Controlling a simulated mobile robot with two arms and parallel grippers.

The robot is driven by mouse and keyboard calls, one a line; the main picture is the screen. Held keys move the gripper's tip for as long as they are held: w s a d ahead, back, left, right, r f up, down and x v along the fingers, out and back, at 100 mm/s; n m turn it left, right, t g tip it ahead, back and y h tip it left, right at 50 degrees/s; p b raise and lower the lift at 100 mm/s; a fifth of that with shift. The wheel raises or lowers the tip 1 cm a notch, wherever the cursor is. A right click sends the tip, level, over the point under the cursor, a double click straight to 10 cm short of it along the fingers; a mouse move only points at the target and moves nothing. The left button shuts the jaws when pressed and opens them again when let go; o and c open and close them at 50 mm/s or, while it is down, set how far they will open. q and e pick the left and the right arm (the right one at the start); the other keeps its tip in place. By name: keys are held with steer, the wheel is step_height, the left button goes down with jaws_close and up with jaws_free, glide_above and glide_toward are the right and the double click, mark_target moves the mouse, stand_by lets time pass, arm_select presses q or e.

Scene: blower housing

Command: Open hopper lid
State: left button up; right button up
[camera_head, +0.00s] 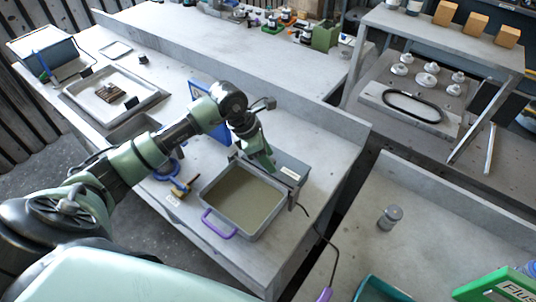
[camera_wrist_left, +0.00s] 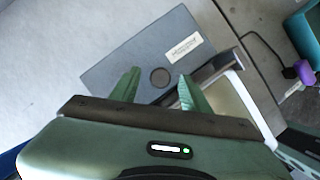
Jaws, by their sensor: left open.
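A grey box with a pale label, seemingly the hopper (camera_head: 291,171), stands on the bench behind an open grey tray (camera_head: 240,234) with a purple handle and a beige-olive inside. In the left wrist view its flat grey top, likely the lid (camera_wrist_left: 115,75), shows a label and a dark round spot, knob or hole. My left gripper (camera_head: 264,163) is over this top, open and empty, with its green fingers (camera_wrist_left: 158,76) on either side of the round spot. I cannot tell whether the fingers touch the top. My right gripper is out of view.
A blue panel (camera_head: 207,146) and a brush (camera_head: 184,187) are left of the tray. A black cable (camera_head: 318,232) runs off the bench edge. A raised ledge (camera_head: 335,110) bounds the bench behind. A small metal jar (camera_head: 389,217) stands on the right-hand table.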

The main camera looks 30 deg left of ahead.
arm_select(q)
jaws_close()
stand_by(1.4)
